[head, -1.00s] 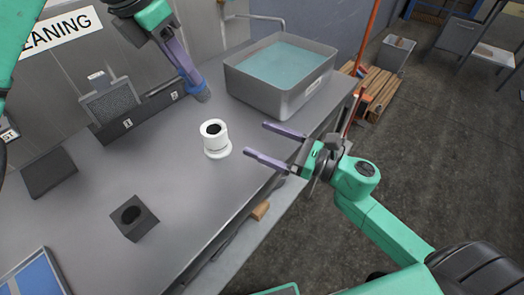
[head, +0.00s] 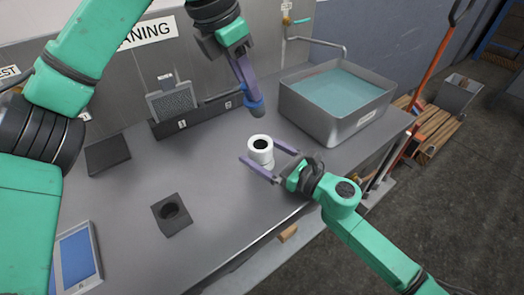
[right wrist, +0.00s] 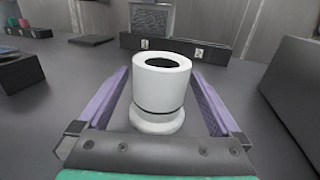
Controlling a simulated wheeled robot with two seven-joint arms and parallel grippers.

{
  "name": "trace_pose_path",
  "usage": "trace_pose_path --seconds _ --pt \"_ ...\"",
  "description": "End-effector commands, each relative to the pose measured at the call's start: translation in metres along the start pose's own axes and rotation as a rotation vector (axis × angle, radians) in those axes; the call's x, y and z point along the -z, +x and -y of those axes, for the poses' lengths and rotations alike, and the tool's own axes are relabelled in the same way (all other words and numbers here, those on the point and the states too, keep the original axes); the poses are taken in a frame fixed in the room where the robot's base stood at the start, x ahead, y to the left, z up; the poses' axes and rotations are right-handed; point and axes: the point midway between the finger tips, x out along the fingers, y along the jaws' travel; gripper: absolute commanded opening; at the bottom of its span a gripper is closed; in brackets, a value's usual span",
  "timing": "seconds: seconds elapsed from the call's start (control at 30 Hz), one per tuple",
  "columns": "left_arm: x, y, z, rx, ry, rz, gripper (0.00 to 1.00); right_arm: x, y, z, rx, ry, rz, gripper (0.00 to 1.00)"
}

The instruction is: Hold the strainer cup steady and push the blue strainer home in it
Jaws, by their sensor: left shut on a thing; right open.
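The white strainer cup (head: 260,157) stands upright on the grey bench, with a dark opening on top. It also fills the middle of the right wrist view (right wrist: 155,95). My right gripper (head: 259,150) is open, its two purple fingers on either side of the cup; in the right wrist view gaps show between the cup and both fingers. My left gripper (head: 247,86) is shut on the blue strainer (head: 256,107), which points down. It is above the bench, behind the cup in the head view and apart from it.
A grey tub of bluish liquid (head: 318,118) stands to the right of the cup. A dark block with a round hole (head: 172,214) is to the left. A long dark rack (head: 190,123) runs along the back, with a mesh panel (head: 172,101). A blue-screened tablet (head: 76,258) lies at front left.

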Motion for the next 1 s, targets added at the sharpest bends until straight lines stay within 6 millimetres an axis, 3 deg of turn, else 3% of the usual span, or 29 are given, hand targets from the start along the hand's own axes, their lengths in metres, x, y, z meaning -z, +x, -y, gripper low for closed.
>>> trace_pose_path --seconds 0.1,0.33,0.47,0.7,1.0 --pt "0.0 0.0 0.0 0.0 0.0 0.0 0.0 0.0 0.0 0.0 0.0 0.0 0.0 0.96" --pt "0.0 0.0 0.0 0.0 0.0 0.0 0.0 0.0 -0.001 0.0 0.0 0.001 0.0 0.08" --pt "-0.002 0.004 0.003 0.001 0.005 -0.016 0.0 0.0 -0.001 0.0 0.0 0.001 0.0 0.07" --pt "-0.013 0.037 0.011 0.001 -0.046 -0.224 0.0 0.0 -0.001 0.0 0.0 0.001 0.0 0.07" --pt "-0.019 0.034 -0.001 0.01 -0.139 -0.35 0.0 0.0 -0.001 0.0 0.0 0.001 0.0 0.07"
